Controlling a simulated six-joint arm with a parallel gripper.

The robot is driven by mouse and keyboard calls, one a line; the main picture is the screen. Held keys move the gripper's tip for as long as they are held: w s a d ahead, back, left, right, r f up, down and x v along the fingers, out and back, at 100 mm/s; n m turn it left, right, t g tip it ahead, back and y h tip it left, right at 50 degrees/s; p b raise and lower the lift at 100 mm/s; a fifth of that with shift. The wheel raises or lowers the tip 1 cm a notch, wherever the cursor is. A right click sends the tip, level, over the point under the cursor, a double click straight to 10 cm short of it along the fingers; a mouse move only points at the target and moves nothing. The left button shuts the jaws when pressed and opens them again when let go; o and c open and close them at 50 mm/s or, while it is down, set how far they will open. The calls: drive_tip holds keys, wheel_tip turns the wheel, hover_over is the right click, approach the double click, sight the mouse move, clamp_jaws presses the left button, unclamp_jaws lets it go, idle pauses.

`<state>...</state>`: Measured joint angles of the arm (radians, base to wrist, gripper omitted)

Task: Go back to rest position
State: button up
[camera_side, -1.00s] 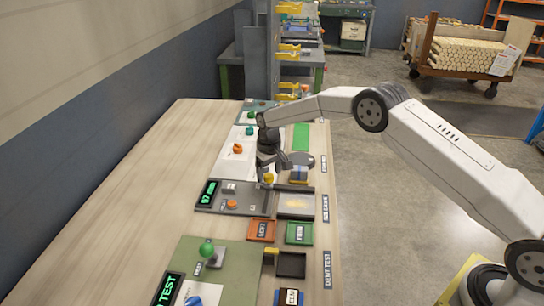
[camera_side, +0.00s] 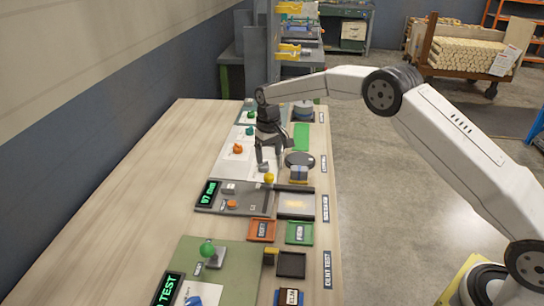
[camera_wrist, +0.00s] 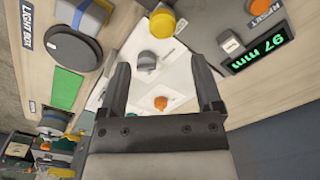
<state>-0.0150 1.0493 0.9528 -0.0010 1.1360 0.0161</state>
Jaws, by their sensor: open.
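My gripper (camera_side: 268,158) is open and empty, raised above the white sheet on the bench in the side view. A yellow knob (camera_side: 269,178) sits just below and in front of the fingers in the side view, and shows at the top of the wrist view (camera_wrist: 162,24). An orange piece (camera_side: 238,148) lies on the white sheet; it also shows in the wrist view (camera_wrist: 160,103).
A grey gauge with a green display (camera_side: 207,193) stands left of the gripper. A dark round disc (camera_side: 299,159) and green mat (camera_side: 301,136) lie to its right. Orange (camera_side: 261,230) and green trays (camera_side: 299,232) lie nearer. The bench's left side is clear.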

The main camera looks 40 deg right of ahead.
drive_tip(key=shift+r, duration=0.45)
drive_tip(key=shift+s+r, duration=0.45)
drive_tip(key=shift+s, duration=0.25)
drive_tip(key=s+r+t, duration=0.1)
drive_tip(key=s+t, duration=0.1)
drive_tip(key=s, duration=2.9)
drive_tip(key=shift+s+d+r+t, duration=0.3)
drive_tip(key=shift+s+d, duration=0.1)
drive_tip(key=shift+d, duration=0.05)
